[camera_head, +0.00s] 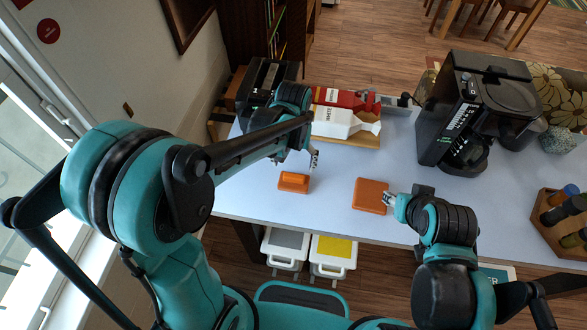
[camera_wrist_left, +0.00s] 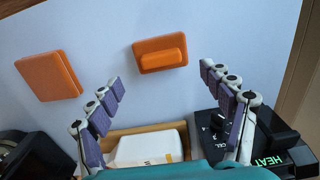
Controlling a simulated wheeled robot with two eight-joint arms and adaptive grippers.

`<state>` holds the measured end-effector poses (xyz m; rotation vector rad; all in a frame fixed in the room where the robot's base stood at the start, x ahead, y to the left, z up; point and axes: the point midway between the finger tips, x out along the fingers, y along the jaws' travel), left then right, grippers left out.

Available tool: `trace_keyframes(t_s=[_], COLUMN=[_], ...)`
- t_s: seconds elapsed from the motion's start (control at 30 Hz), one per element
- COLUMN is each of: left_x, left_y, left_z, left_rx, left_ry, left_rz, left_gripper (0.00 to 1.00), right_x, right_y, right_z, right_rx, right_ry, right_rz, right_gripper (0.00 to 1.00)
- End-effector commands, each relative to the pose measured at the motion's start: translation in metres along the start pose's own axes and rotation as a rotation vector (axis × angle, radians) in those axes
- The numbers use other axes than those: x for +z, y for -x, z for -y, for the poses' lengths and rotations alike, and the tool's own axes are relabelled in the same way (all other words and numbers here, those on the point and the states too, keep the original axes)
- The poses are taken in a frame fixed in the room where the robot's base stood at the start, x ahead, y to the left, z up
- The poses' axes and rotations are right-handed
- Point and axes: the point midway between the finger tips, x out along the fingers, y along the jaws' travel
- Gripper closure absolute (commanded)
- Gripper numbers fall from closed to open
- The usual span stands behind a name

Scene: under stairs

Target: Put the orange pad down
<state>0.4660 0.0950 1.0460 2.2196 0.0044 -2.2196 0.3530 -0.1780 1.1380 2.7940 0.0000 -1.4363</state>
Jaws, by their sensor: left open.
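A flat, square orange pad (camera_head: 371,195) lies on the table near its front edge. It also shows at the left of the left wrist view (camera_wrist_left: 48,76). A smaller orange piece with a raised bar (camera_head: 294,182) lies on the table to its left, and shows beyond my fingers in the left wrist view (camera_wrist_left: 160,56). My left gripper (camera_head: 314,160) is open and empty, behind and a little right of the smaller piece. My right gripper (camera_head: 390,200) is at the square pad's right edge; its fingertips overlap the pad in the picture, so contact and opening are unclear.
A black coffee machine (camera_head: 480,110) stands at the back right. A wooden tray with white (camera_head: 337,121) and red (camera_head: 345,100) bottles is at the back. A wooden rack (camera_head: 556,236) is at the right edge. White-blue table top (camera_head: 335,205) is clear between the orange things.

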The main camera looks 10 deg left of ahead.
Motion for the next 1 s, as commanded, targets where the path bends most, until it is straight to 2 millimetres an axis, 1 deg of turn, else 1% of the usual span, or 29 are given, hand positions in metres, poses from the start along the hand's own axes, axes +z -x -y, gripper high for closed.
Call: trace_keyframes(t_s=[0.03, 0.1, 0.27, 0.37, 0.47, 0.6, 0.7, 0.8, 0.9, 1.0], left_x=[0.0, 0.0, 0.002, 0.009, 0.024, 0.051, 0.071, 0.089, 0.101, 0.109], left_y=[0.011, 0.02, 0.033, 0.044, 0.061, 0.084, 0.094, 0.098, 0.099, 0.099], left_z=[0.0, 0.0, 0.002, 0.009, 0.021, 0.043, 0.057, 0.068, 0.076, 0.081], left_rx=[0.0, 0.0, 0.001, 0.008, 0.018, 0.029, 0.028, 0.022, 0.014, 0.007], left_ry=[0.0, 0.0, 0.0, 0.001, 0.003, 0.002, 0.002, 0.001, -0.001, -0.002], left_rz=[0.0, 0.0, -0.008, -0.045, -0.12, -0.264, -0.369, -0.464, -0.539, -0.589], left_gripper=[0.2, 0.2, 0.2, 0.2, 0.2, 0.2, 0.2, 0.2, 0.2, 0.2], right_x=[-0.002, -0.003, -0.004, -0.004, -0.004, -0.004, -0.004, -0.004, -0.004, -0.004], right_y=[0.003, 0.004, 0.006, 0.006, 0.005, 0.005, 0.005, 0.005, 0.005, 0.005], right_z=[0.0, 0.0, 0.0, 0.0, 0.0, 0.0, 0.0, 0.0, 0.0, 0.0], right_rx=[0.0, 0.0, 0.0, 0.0, 0.0, 0.0, 0.0, 0.0, 0.0, 0.0], right_ry=[0.0, 0.0, 0.0, 0.0, 0.0, 0.0, 0.0, 0.0, 0.0, 0.0], right_rz=[0.0, 0.0, 0.0, 0.0, 0.0, 0.0, 0.0, 0.0, 0.0, 0.0], right_gripper=[0.6, 0.6, 0.6, 0.6, 0.6, 0.6, 0.6, 0.6, 0.6, 0.6])
